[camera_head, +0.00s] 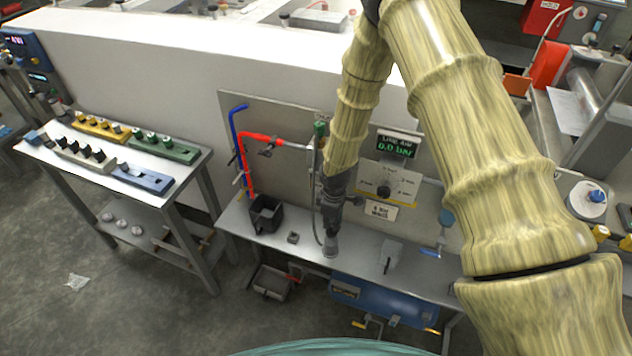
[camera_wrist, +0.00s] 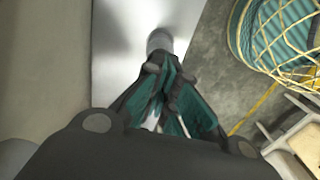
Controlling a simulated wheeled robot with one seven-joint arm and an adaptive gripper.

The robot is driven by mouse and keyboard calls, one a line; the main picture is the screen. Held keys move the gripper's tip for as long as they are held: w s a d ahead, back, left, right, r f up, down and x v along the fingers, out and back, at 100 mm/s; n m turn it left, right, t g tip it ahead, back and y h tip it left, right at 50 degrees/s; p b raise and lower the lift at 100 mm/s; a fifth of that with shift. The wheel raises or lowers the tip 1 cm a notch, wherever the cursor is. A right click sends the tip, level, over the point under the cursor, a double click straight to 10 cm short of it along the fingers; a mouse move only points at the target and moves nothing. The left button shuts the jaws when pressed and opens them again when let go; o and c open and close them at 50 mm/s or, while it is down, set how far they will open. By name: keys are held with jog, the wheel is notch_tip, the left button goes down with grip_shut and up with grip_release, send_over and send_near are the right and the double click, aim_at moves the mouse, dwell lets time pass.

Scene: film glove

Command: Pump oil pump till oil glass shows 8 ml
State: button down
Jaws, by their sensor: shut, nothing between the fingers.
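My gripper (camera_head: 332,228) points down over the grey bench in front of the wall panel. In the wrist view its fingertips (camera_wrist: 160,62) meet and hold nothing. A grey round-topped cylinder (camera_head: 330,249), which looks like the oil pump, stands on the bench directly under the fingertips. Its round grey top shows just beyond the fingertips in the wrist view (camera_wrist: 159,40). I cannot tell whether the fingertips touch it. A small blue vessel (camera_head: 446,217) on the panel's right may be the oil glass. No oil level can be read.
A display (camera_head: 396,146) reads 0.0 bar above a dial panel (camera_head: 388,184). Red and blue pipes (camera_head: 262,138) and a black bin (camera_head: 265,213) stand left of my gripper. A side table (camera_head: 130,160) holds colored blocks. A blue tank (camera_head: 380,299) lies under the bench.

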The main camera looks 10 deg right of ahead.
jog(key=shift+f+b, duration=0.9)
jog(key=shift+f, duration=0.85)
jog(key=shift+r, duration=0.15)
jog(key=shift+r+p, duration=1.2)
jog(key=shift+r, duration=0.6)
notch_tip(320, 180, up, 6)
jog(key=p, duration=0.3)
jog(key=shift+p, duration=0.35)
